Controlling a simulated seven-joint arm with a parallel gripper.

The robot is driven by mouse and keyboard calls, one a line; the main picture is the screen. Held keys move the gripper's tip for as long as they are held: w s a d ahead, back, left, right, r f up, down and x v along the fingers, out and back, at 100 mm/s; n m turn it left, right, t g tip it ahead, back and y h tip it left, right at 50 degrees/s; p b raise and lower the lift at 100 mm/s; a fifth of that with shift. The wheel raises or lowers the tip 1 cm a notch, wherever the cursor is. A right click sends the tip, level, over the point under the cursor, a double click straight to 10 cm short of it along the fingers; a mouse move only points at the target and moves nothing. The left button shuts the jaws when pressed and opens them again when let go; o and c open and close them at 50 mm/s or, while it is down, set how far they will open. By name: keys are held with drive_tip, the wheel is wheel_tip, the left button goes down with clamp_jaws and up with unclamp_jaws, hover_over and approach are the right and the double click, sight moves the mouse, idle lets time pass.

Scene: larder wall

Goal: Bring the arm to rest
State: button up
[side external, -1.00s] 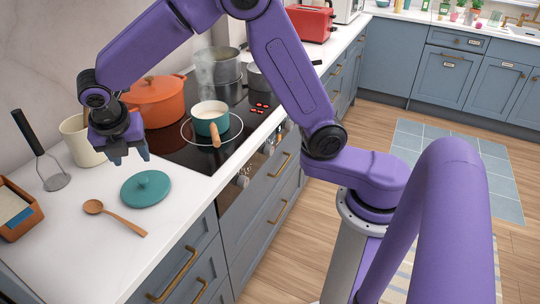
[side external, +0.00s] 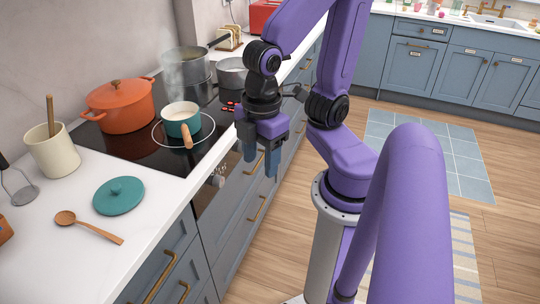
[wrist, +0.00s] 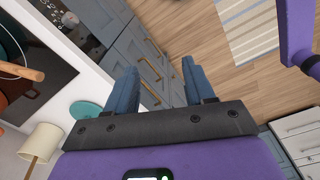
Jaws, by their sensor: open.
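My gripper (side external: 261,160) is open and empty, pointing down in front of the counter's front edge, to the right of the stove in the side view. In the wrist view its two blue-grey fingers (wrist: 158,88) stand apart with nothing between them. Cabinet fronts and floor show beyond the fingers. My arm is folded back near its own column.
The hob (side external: 135,148) carries a teal saucepan (side external: 181,124), an orange pot (side external: 120,106) and a steaming grey pot (side external: 186,66).

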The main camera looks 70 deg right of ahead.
drive_tip(key=shift+s+d+f+m, duration=0.15)
drive_tip(key=shift+s+d+m, duration=0.25)
drive_tip(key=shift+s, duration=0.45)
